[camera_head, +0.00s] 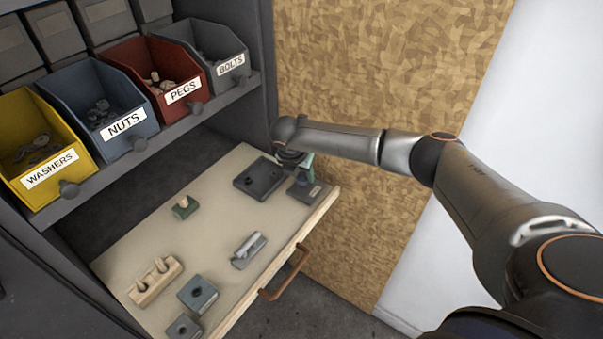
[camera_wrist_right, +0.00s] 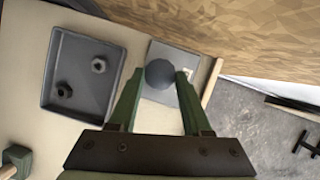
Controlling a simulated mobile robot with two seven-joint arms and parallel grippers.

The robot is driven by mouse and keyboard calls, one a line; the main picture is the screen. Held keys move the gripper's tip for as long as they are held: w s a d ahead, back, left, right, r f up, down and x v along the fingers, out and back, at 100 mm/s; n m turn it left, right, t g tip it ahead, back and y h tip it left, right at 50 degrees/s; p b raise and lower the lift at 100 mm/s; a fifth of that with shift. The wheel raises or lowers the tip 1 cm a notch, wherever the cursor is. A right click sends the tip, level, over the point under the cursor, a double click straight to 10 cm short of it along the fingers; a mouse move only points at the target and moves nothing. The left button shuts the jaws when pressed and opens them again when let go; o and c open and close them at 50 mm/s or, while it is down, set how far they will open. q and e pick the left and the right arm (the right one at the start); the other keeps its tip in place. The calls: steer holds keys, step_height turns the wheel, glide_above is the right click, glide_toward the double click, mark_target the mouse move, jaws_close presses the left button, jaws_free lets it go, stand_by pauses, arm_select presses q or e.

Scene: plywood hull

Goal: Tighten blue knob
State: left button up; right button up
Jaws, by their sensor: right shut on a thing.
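The round blue-grey knob (camera_wrist_right: 160,73) sits over a grey block (camera_wrist_right: 158,92) near the drawer's right edge. My right gripper (camera_wrist_right: 161,79) has its two green fingers on either side of the knob and is shut on it. In the head view my right gripper (camera_head: 302,167) reaches down over the same grey block (camera_head: 308,193) at the drawer's far right corner. The knob is hidden there behind the gripper. My left gripper is not in view.
A dark tray (camera_head: 259,178) with two small round parts lies left of the block. A wooden peg holder (camera_head: 155,284) and several small blocks sit on the open drawer (camera_head: 215,220). Labelled bins stand on a shelf (camera_head: 165,133) above. A chipboard wall (camera_head: 375,70) rises behind.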

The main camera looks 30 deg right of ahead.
jaws_close()
